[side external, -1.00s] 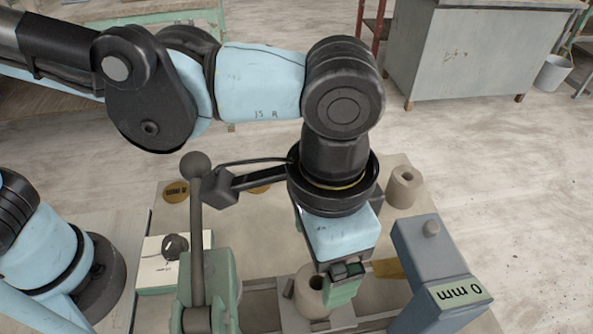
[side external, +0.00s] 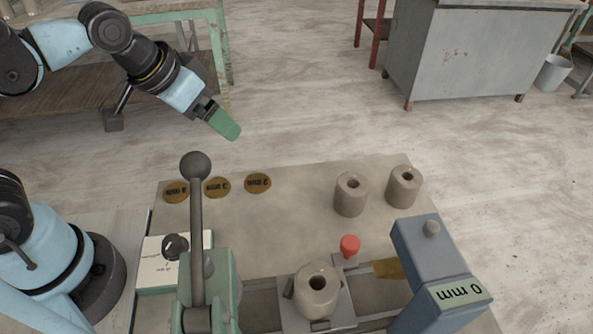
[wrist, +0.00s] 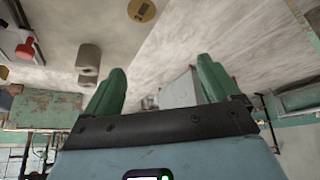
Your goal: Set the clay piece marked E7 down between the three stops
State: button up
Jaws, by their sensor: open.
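A hollow grey-brown clay piece (side external: 318,291) stands upright on a small metal plate (side external: 343,307) at the front of the bench in the side external view. Small grey stops (side external: 288,288) show at its edge; not all three can be made out, nor whether they touch it. I cannot read an E7 mark on any piece. Two similar clay pieces, one nearer (side external: 350,198) and one farther right (side external: 404,188), stand upright behind. My gripper (side external: 226,126) is high at the back left, well away from the pieces. Its green fingers are apart and empty in the wrist view (wrist: 162,70).
A green lever press (side external: 208,285) stands left of the plate, its tall ball-topped handle upright. A blue-grey block marked 0 mm (side external: 432,265) stands right. A red knob (side external: 349,246) is behind the plate. Brass discs (side external: 217,187) lie along the back; the bench middle is clear.

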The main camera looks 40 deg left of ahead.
jog(key=shift+n+t+y, duration=0.5)
jog(key=shift+n+t, duration=0.2)
jog(key=a, duration=0.1)
jog(key=a+f, duration=0.1)
jog(key=a, duration=0.1)
jog(key=s+a, duration=0.1)
jog(key=a, duration=0.1)
jog(key=shift+a+f, duration=0.15)
